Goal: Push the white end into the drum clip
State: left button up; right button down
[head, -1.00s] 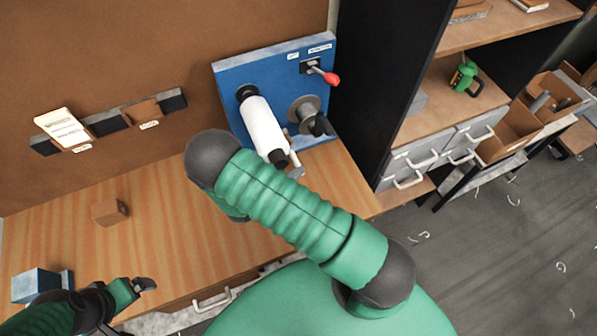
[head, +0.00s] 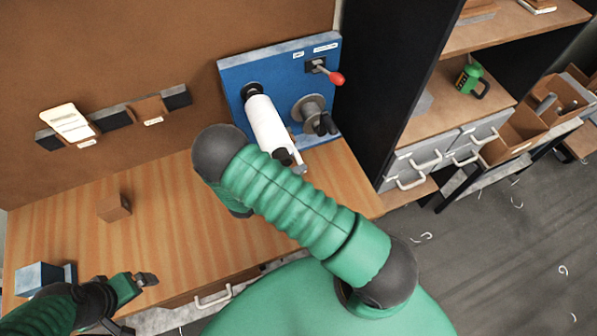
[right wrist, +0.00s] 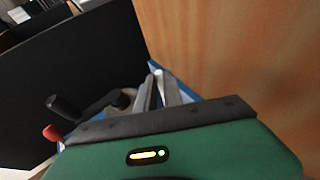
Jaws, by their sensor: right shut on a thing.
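The white drum (head: 268,126) sticks out from the blue board (head: 233,78) at the back of the bench. My right gripper (head: 292,163) is at the drum's near lower end, partly hidden behind my green arm. In the right wrist view its grey fingers (right wrist: 157,93) are close together around a pale strip, seemingly the white end (right wrist: 160,88). The drum clip cannot be made out. My left gripper (head: 148,280) is over the bench's front left, away from the drum; its jaw gap is unclear.
A black crank (head: 323,124) and red-knobbed lever (head: 336,78) stand right of the drum. A brown block (head: 114,207) and a blue box (head: 38,279) are on the left of the bench (head: 165,235). A dark cabinet side (head: 385,80) closes off the right.

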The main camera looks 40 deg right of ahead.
aim_at(299, 159)
jog(key=shift+w+d, duration=0.4)
jog(key=shift+w, duration=0.35)
jog(key=shift+d+f, duration=0.1)
jog(key=shift+w+d+b, duration=0.15)
jog(key=shift+w+d, duration=0.05)
jog(key=shift+w, duration=0.45)
jog(key=shift+w+d+b, duration=0.15)
jog(key=shift+w+d, duration=0.05)
jog(key=shift+w, duration=0.4)
jog(key=c, duration=1.4)
grip_release()
